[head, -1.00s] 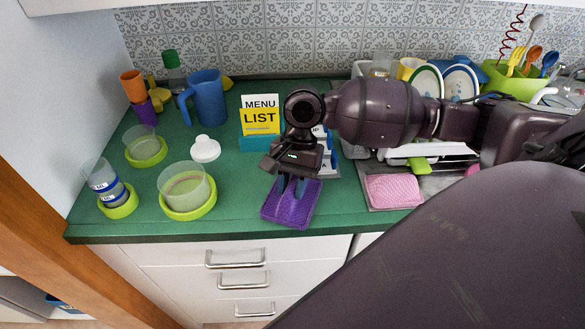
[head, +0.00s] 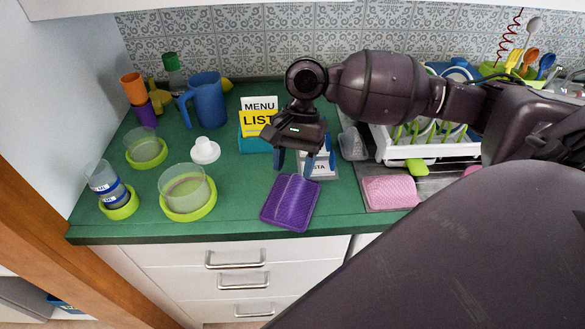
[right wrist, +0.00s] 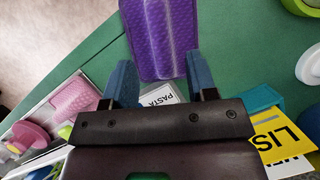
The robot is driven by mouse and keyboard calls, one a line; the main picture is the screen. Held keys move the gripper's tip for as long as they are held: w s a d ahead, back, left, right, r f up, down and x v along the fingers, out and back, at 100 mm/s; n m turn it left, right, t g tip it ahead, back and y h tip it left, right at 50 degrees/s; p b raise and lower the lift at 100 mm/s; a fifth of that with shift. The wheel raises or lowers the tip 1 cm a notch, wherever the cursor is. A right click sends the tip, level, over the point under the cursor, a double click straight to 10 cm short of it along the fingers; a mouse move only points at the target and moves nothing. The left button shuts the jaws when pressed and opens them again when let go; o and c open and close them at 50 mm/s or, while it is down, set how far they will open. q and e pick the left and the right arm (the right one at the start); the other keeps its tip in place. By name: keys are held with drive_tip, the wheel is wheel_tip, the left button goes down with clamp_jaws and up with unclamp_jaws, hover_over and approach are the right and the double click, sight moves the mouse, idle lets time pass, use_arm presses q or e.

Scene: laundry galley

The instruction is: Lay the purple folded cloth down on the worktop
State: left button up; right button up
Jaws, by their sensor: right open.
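The purple folded cloth (head: 290,202) lies flat on the green worktop (head: 240,215), close to its front edge. It also shows at the top of the right wrist view (right wrist: 166,40), with a raised fold along its middle. My right gripper (head: 305,165) is open and empty, raised just behind the cloth and apart from it. My left gripper is not in view.
A menu stand (head: 258,122) is left of my right gripper, and a white card (head: 318,166) stands just beneath it. A clear bowl on a lime base (head: 187,192) is left of the cloth.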

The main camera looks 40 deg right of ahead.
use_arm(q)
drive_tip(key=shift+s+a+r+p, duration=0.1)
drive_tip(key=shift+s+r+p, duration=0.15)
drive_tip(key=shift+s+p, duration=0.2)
use_arm(e)
drive_tip(key=v, duration=0.7)
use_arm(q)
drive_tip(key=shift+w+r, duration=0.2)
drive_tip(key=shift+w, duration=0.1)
use_arm(e)
drive_tip(key=shift+f, duration=0.1)
